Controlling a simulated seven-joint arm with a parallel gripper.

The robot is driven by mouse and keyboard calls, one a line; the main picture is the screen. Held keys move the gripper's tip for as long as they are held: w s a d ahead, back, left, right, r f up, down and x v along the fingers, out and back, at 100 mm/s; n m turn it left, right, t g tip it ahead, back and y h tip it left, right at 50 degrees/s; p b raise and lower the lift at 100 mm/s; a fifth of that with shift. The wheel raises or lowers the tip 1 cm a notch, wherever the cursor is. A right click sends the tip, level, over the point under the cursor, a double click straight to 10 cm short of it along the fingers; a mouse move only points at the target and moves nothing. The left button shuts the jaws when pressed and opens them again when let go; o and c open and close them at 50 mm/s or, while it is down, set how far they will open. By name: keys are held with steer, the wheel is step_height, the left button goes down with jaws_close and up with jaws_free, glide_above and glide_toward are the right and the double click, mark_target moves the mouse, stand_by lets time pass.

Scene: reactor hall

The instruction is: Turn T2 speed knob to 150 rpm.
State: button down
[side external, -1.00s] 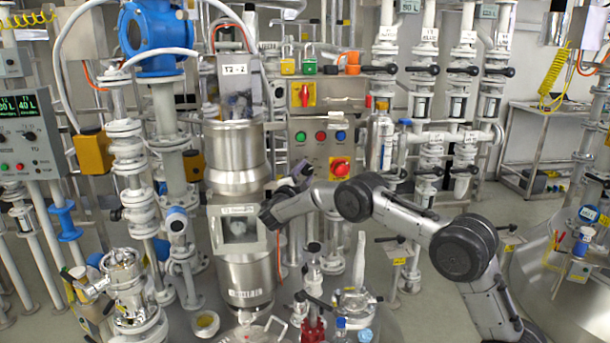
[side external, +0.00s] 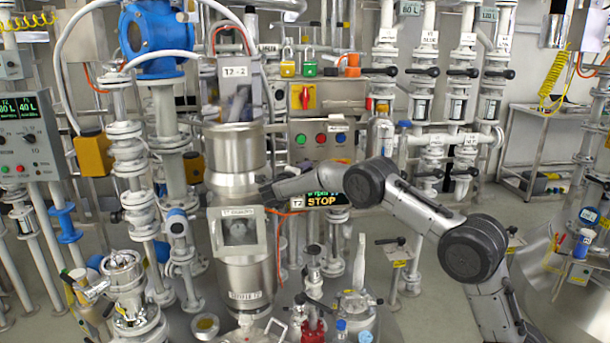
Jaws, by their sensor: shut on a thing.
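A small black display (side external: 328,199) with a T2 label (side external: 296,203) reads STOP in yellow, with a line of small green text above it partly covered by my arm. My gripper (side external: 268,193) is the dark end of my arm, just left of this display, against the right side of the steel T2 vessel (side external: 235,160). Its fingers are small and mostly hidden. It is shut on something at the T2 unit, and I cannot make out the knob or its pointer. A T2 plate (side external: 235,72) sits above the vessel.
A control panel (side external: 322,125) with coloured buttons and a red-yellow switch (side external: 302,95) stands behind my arm. White valve pipes (side external: 385,70) fill the back. A glass-windowed box (side external: 238,231) and fittings (side external: 313,300) crowd below. The floor at right is partly open.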

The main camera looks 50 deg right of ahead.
steer(key=shift+d, duration=0.1)
stand_by(0.3)
steer(key=shift+c, duration=1.6)
jaws_free()
steer(key=v, duration=1.4)
